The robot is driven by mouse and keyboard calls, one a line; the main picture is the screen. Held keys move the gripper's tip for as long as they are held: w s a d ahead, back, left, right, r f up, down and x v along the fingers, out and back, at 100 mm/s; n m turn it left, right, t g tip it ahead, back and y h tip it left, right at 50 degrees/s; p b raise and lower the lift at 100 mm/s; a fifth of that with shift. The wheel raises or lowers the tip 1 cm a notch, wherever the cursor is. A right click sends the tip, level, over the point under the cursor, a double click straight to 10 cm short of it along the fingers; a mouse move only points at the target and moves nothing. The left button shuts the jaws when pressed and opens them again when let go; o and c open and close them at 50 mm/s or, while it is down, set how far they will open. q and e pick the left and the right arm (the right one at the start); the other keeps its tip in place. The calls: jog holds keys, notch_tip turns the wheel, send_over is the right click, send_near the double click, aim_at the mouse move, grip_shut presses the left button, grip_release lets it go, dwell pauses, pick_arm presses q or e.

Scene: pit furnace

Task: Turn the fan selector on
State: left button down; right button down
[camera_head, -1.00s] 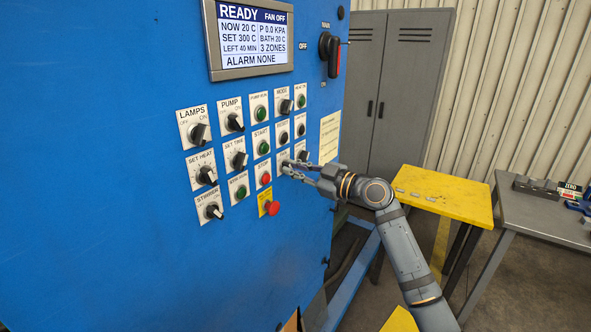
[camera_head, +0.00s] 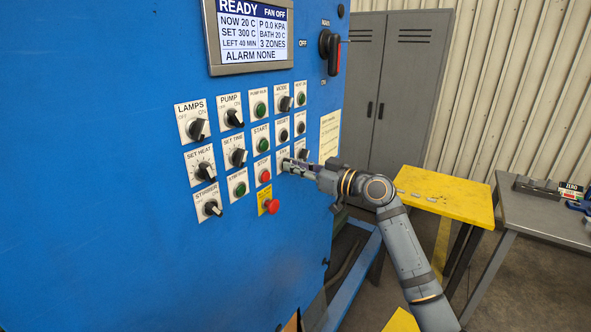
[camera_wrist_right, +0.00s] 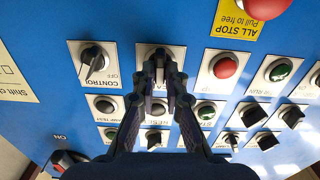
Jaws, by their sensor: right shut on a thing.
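The fan selector is a black knob (camera_wrist_right: 160,62) on a white plate (camera_head: 282,160) in the lower right part of the blue panel; the fingers hide most of it in the head view. My right gripper (camera_head: 292,166) is at this plate with its fingers closed around the knob. In the right wrist view, the two fingertips (camera_wrist_right: 160,78) press on either side of the knob. The display (camera_head: 251,35) reads READY and FAN OFF. My left gripper is not in view.
The CONTROL selector (camera_wrist_right: 93,62) sits close beside the gripper. The red STOP button (camera_head: 265,176) and red ALL STOP mushroom (camera_head: 271,206) are near it too. A yellow table (camera_head: 445,195) and grey cabinets (camera_head: 397,90) stand to the right.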

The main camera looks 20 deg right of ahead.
jog(key=m, duration=0.6)
jog(key=shift+d+p, duration=0.1)
jog(key=shift+p, duration=0.3)
jog(key=shift+m, duration=0.4)
jog(key=c, duration=1.4)
grip_release()
jog(key=v, duration=0.7)
jog(key=shift+d, duration=0.15)
jog(key=shift+s, duration=0.15)
